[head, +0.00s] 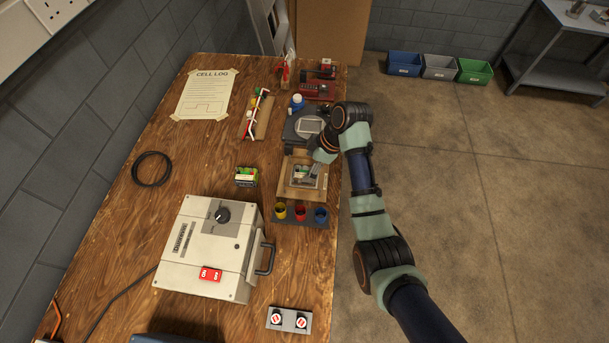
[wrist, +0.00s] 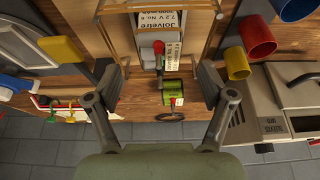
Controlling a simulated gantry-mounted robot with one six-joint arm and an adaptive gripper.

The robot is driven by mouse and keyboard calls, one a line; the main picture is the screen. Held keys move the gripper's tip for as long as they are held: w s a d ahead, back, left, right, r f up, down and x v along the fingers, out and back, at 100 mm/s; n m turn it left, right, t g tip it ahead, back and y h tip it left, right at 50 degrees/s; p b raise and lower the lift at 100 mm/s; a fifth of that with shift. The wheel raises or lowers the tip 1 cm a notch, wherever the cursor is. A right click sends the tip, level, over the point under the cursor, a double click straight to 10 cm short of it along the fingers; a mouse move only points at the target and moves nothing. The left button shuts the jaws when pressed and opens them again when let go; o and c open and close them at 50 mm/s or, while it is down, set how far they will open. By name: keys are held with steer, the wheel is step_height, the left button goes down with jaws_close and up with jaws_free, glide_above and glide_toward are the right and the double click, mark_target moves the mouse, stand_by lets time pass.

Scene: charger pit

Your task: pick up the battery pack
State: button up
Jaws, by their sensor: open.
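A battery pack with a white printed label reading "7.2 V" (wrist: 172,18) sits inside a wooden-walled pit at the top of the wrist view. In the head view the pit shows as a wooden frame (head: 288,190) with white and green parts inside, partly hidden by my arm. My gripper (wrist: 157,78) is open and empty. Its fingers stand wide apart to either side below the label in the wrist view; I see no contact with the pack. In the head view my gripper (head: 323,157) is over the pit. A small red-topped part (wrist: 158,47) shows beside the label.
Left of the pit is a green-and-black labelled block (head: 246,177). Yellow, red and blue cups (head: 300,213) stand in front of it. A grey device (head: 303,122) is behind. A large white box (head: 212,245) is front left. Bare table lies around the black cable (head: 152,169).

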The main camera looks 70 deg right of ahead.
mark_target(305, 171)
steer(key=b+x, duration=0.2)
steer(key=x, duration=0.3)
steer(key=shift+r, duration=0.1)
steer(key=shift+c, duration=0.3)
jaws_close()
step_height(305, 171, up, 20)
steer(key=p, duration=1)
